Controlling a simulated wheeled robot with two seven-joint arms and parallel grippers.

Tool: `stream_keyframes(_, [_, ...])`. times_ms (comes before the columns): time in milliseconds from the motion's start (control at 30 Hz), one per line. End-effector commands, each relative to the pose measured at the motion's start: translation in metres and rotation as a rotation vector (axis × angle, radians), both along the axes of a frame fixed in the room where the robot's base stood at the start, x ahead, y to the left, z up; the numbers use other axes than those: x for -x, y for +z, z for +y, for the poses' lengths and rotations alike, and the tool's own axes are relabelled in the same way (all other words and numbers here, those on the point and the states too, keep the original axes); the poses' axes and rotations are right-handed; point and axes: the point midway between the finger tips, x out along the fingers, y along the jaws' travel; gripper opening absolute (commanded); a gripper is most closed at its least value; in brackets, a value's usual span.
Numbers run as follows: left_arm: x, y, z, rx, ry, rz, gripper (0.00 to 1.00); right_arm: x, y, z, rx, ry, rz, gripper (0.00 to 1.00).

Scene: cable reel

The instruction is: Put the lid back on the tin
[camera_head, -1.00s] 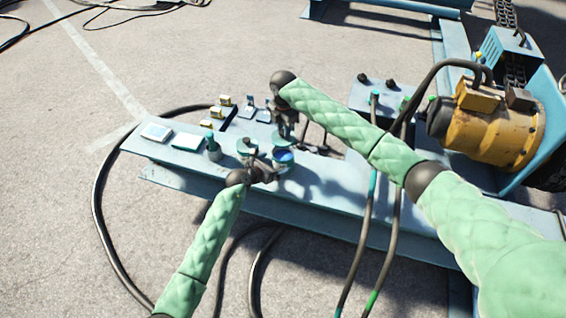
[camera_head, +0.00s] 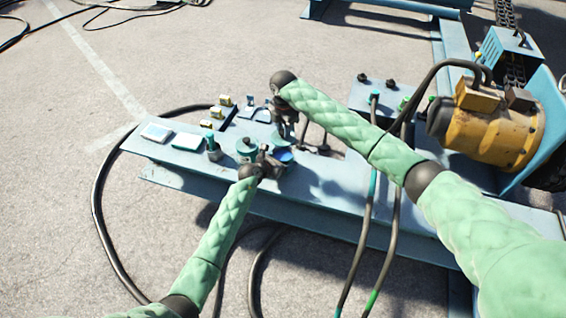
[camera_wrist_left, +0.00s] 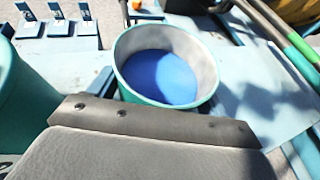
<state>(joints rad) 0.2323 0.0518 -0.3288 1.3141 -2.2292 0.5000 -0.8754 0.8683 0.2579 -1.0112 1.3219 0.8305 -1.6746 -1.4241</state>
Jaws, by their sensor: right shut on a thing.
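The open tin (camera_head: 285,157) is teal-green outside with a bright metal inner wall and blue contents. It stands on the pale blue bench, and the left wrist view shows it from above (camera_wrist_left: 120,77). My left gripper (camera_head: 269,163) is low beside the tin's near left side; its dark jaw part (camera_wrist_left: 150,122) crosses in front of the tin's lower edge. I cannot tell whether it is open or touching the tin. My right gripper (camera_head: 283,128) is just behind the tin, shut on a teal disc that looks like the lid (camera_head: 279,140), mostly hidden under it.
Another teal tin (camera_head: 246,147) stands close left of the open one, with a small teal-topped bottle (camera_head: 213,148) beyond it. Pale flat boxes (camera_head: 187,141) lie at the bench's left end. Cables (camera_head: 366,210) hang over the bench to the right.

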Motion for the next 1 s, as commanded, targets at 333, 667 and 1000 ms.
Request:
stream_keyframes(333, [0.0, 0.0, 0.0, 0.0, 0.0, 0.0, 0.37, 0.0, -0.006, 0.0, 0.001, 0.0, 0.001, 0.01])
stream_keyframes(667, [0.0, 0.0, 0.0, 0.0, 0.0, 0.0, 0.37, 0.0, -0.044, 0.0, 0.001, 0.0, 0.001, 0.01])
stream_keyframes(1000, [0.0, 0.0, 0.0, 0.0, 0.0, 0.0, 0.37, 0.0, -0.049, 0.0, 0.0, 0.0, -0.001, 0.01])
